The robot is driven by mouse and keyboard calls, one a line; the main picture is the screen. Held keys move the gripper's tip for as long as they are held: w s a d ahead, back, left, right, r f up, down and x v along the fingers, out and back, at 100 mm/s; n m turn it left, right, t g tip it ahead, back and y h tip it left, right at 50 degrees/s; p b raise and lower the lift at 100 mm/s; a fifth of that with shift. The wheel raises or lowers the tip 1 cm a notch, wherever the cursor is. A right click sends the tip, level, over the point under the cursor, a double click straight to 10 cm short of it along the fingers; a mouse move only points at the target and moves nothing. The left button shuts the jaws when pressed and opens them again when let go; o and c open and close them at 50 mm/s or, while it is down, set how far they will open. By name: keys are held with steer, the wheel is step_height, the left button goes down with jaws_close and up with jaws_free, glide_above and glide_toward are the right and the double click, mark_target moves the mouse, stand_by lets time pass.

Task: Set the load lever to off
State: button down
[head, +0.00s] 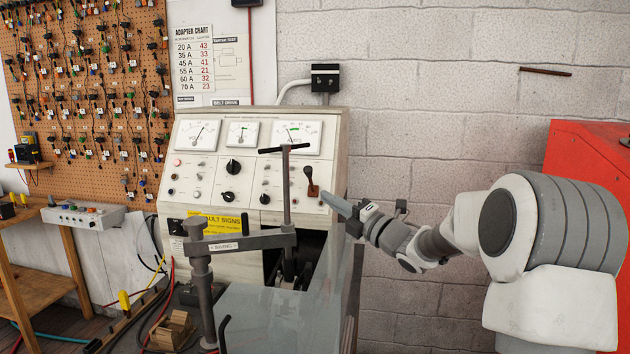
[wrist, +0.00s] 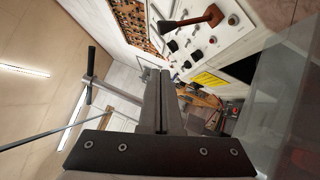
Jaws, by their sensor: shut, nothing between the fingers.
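The load lever (head: 312,184) stands on the right side of the sloped tester panel. Its dark knob points up and its reddish-brown base is below. In the wrist view the lever (wrist: 192,22) lies across the top, with the dark knob to the left and the reddish base to the right. My gripper (head: 326,197) comes in from the right, its tips close beside the lever's lower part in the head view. In the wrist view my gripper (wrist: 159,75) has its fingers together and empty, with the lever beyond the tips. I cannot tell whether they touch.
The tester panel (head: 193,155) carries gauges, knobs and a yellow label. A T-handled clamp post (head: 286,190) and a clamp arm (head: 245,242) stand in front, left of my gripper. A red cabinet (head: 580,150) is at the right. The wall behind my arm is mostly bare.

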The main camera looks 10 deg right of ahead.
mark_target(309, 171)
steer(key=w+a+r+p, duration=0.2)
steer(key=w, duration=0.6)
steer(key=shift+w+r, duration=0.15)
steer(key=shift+r, duration=0.05)
steer(key=shift+w+d+r, duration=0.1)
steer(key=shift+w+r, duration=0.4)
steer(key=shift+w, duration=0.1)
steer(key=shift+d+r, duration=0.1)
steer(key=shift+r, duration=0.15)
steer(key=shift+f+b, duration=0.1)
steer(key=shift+b, duration=0.35)
